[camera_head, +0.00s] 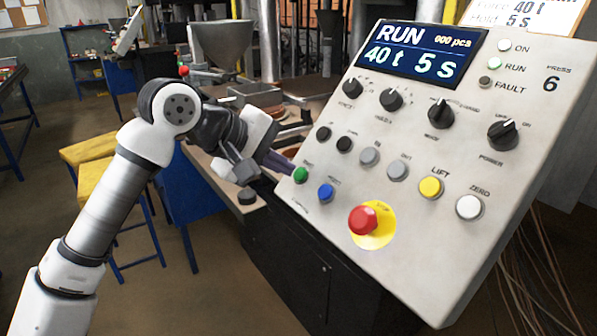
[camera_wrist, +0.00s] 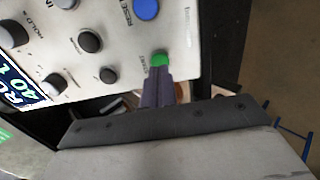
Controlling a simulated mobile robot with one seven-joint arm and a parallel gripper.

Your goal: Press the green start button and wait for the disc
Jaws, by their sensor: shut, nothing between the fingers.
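The green start button (camera_head: 300,175) sits at the lower left of the sloped grey control panel (camera_head: 420,150). It also shows in the wrist view (camera_wrist: 160,58), right at the tips of my gripper. My gripper (camera_head: 288,170) is shut and empty, its dark fingers together and pointing at the green button. The fingertips meet or nearly meet the button; I cannot tell whether they press it. The panel display (camera_head: 418,55) reads RUN, 000 pcs, 40 t, 5 s. The RUN lamp (camera_head: 494,64) looks pale green. I cannot make out a finished disc.
A blue button (camera_head: 326,193) sits close beside the green one. A red emergency stop (camera_head: 364,220) on a yellow plate, a yellow LIFT button (camera_head: 431,187) and several knobs share the panel. A workbench (camera_head: 222,185) and yellow stools (camera_head: 90,170) stand behind my arm.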

